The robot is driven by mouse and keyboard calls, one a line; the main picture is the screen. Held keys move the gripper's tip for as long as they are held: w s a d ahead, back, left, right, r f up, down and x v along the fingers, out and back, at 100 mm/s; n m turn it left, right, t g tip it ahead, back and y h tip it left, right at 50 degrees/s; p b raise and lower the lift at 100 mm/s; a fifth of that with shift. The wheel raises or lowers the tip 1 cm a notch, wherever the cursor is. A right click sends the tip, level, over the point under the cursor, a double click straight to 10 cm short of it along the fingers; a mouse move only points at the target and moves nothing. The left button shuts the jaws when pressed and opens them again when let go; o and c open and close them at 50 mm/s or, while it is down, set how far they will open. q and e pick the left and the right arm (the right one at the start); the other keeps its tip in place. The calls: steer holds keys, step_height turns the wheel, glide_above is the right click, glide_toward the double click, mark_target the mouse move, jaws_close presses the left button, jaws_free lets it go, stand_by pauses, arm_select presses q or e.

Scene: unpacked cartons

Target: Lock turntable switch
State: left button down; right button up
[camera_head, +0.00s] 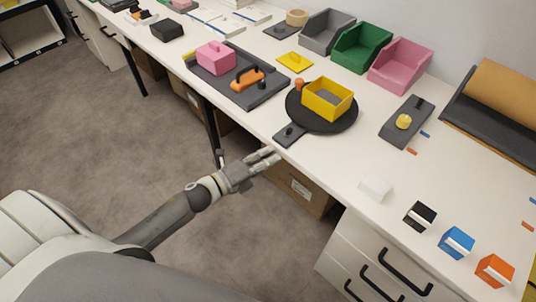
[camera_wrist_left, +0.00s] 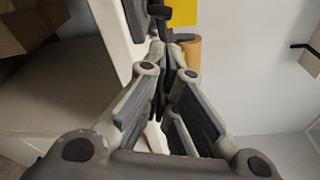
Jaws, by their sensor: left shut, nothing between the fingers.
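The turntable (camera_head: 343,121) is a round black disc on the white table, near its front edge. A yellow open bin (camera_head: 338,105) sits on it, and an orange knob (camera_head: 299,85) stands at its far left rim. A dark flat tab (camera_head: 289,135) with a small black switch-like bump sticks out from the disc toward the table edge. My left gripper (camera_head: 272,157) is just in front of the table edge, close to the tab and apart from it. Its fingers are shut and empty, as the left wrist view (camera_wrist_left: 160,62) also shows. My right gripper is not in view.
A dark tray (camera_head: 265,98) with a pink box and an orange handle lies left of the turntable. A dark base with a yellow knob (camera_head: 403,122) lies right. Small blocks (camera_head: 457,241) line the right front. Grey, green and pink bins (camera_head: 400,75) stand behind.

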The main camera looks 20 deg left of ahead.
mark_target(284, 145)
arm_select(q)
steer(key=x, duration=0.7)
steer(key=shift+w+p, duration=0.15)
steer(key=shift+p, duration=0.25)
steer(key=shift+a+r+n, duration=0.1)
steer(key=shift+r+n, duration=0.1)
steer(key=shift+n, duration=0.45)
steer(key=shift+a+r+n, duration=0.1)
steer(key=shift+r+n, duration=0.1)
steer(key=shift+n, duration=0.45)
steer(key=shift+w+r+n, duration=0.1)
steer(key=shift+n, duration=0.3)
steer(key=shift+w+a+r+n+t, duration=0.1)
steer(key=shift+a+r+n+t, duration=0.1)
steer(key=shift+n, duration=0.5)
steer(key=shift+a+r+n+t, duration=0.15)
steer(key=shift+a+n+t, duration=0.05)
steer(key=shift+n, duration=0.5)
steer(key=shift+a+r+n, duration=0.1)
steer(key=shift+r+n, duration=0.05)
steer(key=shift+n, duration=0.35)
steer(key=shift+a, duration=0.1)
